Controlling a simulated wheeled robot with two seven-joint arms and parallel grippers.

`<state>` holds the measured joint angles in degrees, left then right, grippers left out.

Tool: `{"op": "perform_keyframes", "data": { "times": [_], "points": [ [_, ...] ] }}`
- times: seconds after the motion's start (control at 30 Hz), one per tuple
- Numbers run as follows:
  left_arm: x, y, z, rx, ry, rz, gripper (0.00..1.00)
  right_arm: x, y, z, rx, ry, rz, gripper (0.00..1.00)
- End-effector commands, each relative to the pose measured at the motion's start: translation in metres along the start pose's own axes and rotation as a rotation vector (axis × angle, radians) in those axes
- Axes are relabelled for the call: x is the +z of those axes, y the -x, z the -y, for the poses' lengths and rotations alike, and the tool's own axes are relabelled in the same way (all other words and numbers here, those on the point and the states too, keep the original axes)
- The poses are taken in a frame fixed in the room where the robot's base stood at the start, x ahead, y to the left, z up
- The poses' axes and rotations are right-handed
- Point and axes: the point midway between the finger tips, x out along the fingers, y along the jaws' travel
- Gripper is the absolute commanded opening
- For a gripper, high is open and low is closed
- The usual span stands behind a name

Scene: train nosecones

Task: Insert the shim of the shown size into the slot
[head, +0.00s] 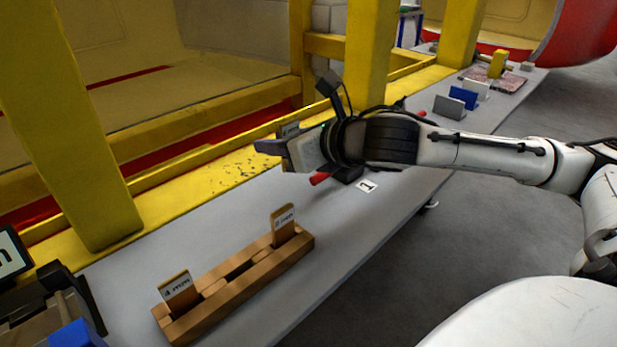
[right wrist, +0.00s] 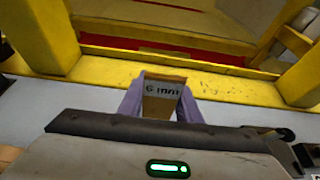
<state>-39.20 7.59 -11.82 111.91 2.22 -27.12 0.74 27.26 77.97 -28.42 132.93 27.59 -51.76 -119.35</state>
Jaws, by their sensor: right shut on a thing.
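My right gripper (head: 272,150) is above the grey table, shut on a wooden shim (head: 289,130). In the right wrist view the shim (right wrist: 160,108) stands between the two purple-grey fingers (right wrist: 160,110), and its label reads "6 mm". A wooden rack (head: 240,283) sits on the table, nearer than the gripper. It holds a shim marked "4 mm" (head: 179,291) at its left end and another shim (head: 283,225) at its right end, whose number is hard to read. The rack's middle place is empty. A dark display (head: 12,252) is cut off at the left edge. My left gripper is not in view.
A dark fixture with a blue part (head: 75,335) is cut off at the lower left. A card marked "1" (head: 366,186) and a red-handled tool (head: 319,178) lie near my right gripper. Yellow posts (head: 75,130) and a rail border the table. Grey and blue blocks (head: 463,97) stand farther back.

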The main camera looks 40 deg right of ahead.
Motion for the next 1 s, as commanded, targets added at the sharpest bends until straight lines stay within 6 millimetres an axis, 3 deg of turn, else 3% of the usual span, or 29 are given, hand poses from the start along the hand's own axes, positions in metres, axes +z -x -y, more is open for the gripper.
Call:
{"op": "perform_keyframes", "data": {
  "times": [0.03, 0.1, 0.33, 0.57, 0.97, 1.0],
  "points": [
    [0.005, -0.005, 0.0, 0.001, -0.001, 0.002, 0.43, -0.015, -0.006, -0.001, 0.002, -0.001, -0.004, 0.04],
    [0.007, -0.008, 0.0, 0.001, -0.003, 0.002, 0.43, -0.026, -0.011, 0.0, 0.0, -0.001, -0.003, 0.04],
    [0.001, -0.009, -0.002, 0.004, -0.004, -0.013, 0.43, -0.042, -0.018, -0.001, 0.0, -0.002, 0.001, 0.04],
    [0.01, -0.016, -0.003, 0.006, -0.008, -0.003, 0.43, -0.072, -0.03, -0.001, 0.001, -0.001, -0.001, 0.04],
    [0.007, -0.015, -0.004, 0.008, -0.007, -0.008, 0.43, -0.076, -0.032, -0.001, 0.0, -0.001, 0.001, 0.04],
    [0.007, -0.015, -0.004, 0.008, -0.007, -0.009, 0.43, -0.076, -0.032, 0.0, -0.001, -0.001, 0.0, 0.36]
  ]
}}
